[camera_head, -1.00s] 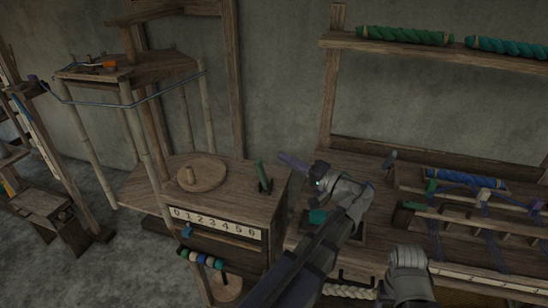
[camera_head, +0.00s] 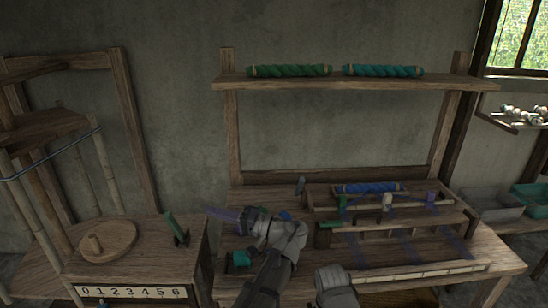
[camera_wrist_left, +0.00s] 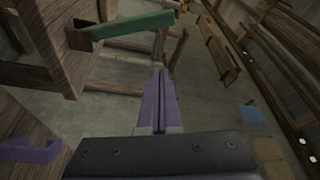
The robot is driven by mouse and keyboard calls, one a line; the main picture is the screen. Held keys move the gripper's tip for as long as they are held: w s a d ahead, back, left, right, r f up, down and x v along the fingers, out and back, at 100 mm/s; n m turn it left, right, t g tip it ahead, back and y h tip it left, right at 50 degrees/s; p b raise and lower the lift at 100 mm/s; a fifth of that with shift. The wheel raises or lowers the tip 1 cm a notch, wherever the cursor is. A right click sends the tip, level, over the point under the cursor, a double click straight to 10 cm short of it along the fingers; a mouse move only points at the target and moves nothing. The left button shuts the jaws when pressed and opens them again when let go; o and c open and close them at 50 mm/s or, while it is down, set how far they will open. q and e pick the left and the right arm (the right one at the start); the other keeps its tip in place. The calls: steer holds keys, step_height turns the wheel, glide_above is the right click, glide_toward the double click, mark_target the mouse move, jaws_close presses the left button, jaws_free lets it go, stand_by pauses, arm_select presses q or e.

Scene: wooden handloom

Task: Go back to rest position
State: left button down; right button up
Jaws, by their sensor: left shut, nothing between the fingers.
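My left gripper (camera_head: 222,214) has purple fingers pressed together with nothing between them. It points left, over the left end of the loom bench, near the counter cabinet. In the left wrist view the closed fingers (camera_wrist_left: 154,98) point up the picture, with grey floor behind. The green handle (camera_head: 176,228) stands on the cabinet's right side, to the left of the fingertips and apart from them. My right gripper does not show.
The wooden bench (camera_head: 490,262) carries a small loom with blue yarn and a blue roll (camera_head: 368,188). A shelf (camera_head: 340,82) above holds a green roll (camera_head: 290,71) and a teal roll (camera_head: 383,71). The number cabinet (camera_head: 150,258) has a round disc (camera_head: 112,243) on top.

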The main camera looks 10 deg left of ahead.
arm_select(q)
steer(key=s+d+f+m+h+p, duration=0.5)
steer(key=s+d+f+h+p, duration=0.2)
steer(key=s+d+f+h, duration=0.45)
steer(key=s+d+f+m+g+h+p, duration=0.1)
steer(key=s+d+f+h+p, duration=0.1)
steer(key=d+h, duration=0.4)
steer(key=s+d+f, duration=0.1)
steer(key=d, duration=0.3)
steer(key=shift+s+m+g, duration=0.3)
steer(key=shift+g, duration=0.1)
steer(key=shift+a+f+h, duration=0.1)
steer(key=shift+h, duration=0.15)
